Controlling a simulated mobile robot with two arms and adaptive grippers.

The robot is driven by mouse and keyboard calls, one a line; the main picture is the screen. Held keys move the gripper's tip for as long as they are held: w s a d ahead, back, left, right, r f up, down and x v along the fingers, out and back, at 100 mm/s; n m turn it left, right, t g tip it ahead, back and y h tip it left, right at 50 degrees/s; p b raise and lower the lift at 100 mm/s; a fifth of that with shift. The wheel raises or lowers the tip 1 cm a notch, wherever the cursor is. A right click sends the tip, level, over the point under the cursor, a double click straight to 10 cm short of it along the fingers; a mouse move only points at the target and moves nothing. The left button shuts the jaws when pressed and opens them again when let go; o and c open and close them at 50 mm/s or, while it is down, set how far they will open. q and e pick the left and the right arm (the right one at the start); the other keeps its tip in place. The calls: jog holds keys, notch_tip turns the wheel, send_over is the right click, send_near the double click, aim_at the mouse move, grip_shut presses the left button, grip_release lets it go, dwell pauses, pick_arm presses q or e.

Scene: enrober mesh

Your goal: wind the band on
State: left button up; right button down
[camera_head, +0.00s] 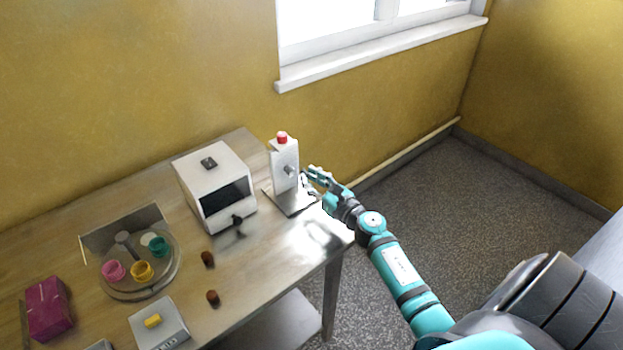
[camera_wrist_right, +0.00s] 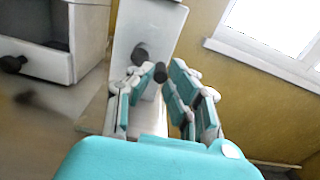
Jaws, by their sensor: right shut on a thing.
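A white upright stand (camera_head: 279,160) with a red knob (camera_head: 282,137) on top stands on a flat plate at the table's right end. A grey hub (camera_head: 289,170) sticks out of its face; it shows dark in the right wrist view (camera_wrist_right: 140,53). My right gripper (camera_head: 309,178) is at the stand's right side. In the right wrist view its fingers are closed around a small dark crank handle (camera_wrist_right: 160,73) just beside the hub. The fingers hide part of the handle. I cannot make out the band itself. My left gripper is not in view.
A white box (camera_head: 206,163) with a dark window and black front handle stands left of the stand. Further left are a round tray (camera_head: 138,294) with coloured cups, a purple box (camera_head: 48,308), a grey device (camera_head: 172,328) and two brown pieces (camera_head: 207,259). A window sill (camera_head: 380,55) is behind.

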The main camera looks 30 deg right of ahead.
aim_at(289, 184)
jog(key=m, duration=0.3)
jog(key=shift+a+f, duration=0.1)
jog(key=shift+f, duration=0.3)
jog(key=m, duration=0.2)
jog(key=shift+a+f+m+b, duration=0.15)
jog(key=shift+f+m+b, duration=0.1)
jog(key=shift+m+b, duration=0.15)
jog(key=m, duration=0.3)
jog(key=a+f+m, duration=0.1)
jog(key=m, duration=0.1)
jog(key=shift+m, duration=0.3)
jog(key=m, duration=0.2)
jog(key=shift+s+a+m+p, duration=0.1)
jog(key=shift+a+m+p, duration=0.2)
jog(key=m, duration=0.1)
jog(key=a+m, duration=0.1)
jog(key=m, duration=0.1)
jog(key=shift+m+p, duration=0.3)
jog(key=shift+p, duration=0.1)
jog(key=m, duration=0.3)
jog(key=a+m+p, duration=0.1)
jog(key=m, duration=0.2)
jog(key=shift+s+a+r+p, duration=0.1)
jog(key=shift+a+p, duration=0.05)
jog(key=shift+p, duration=0.15)
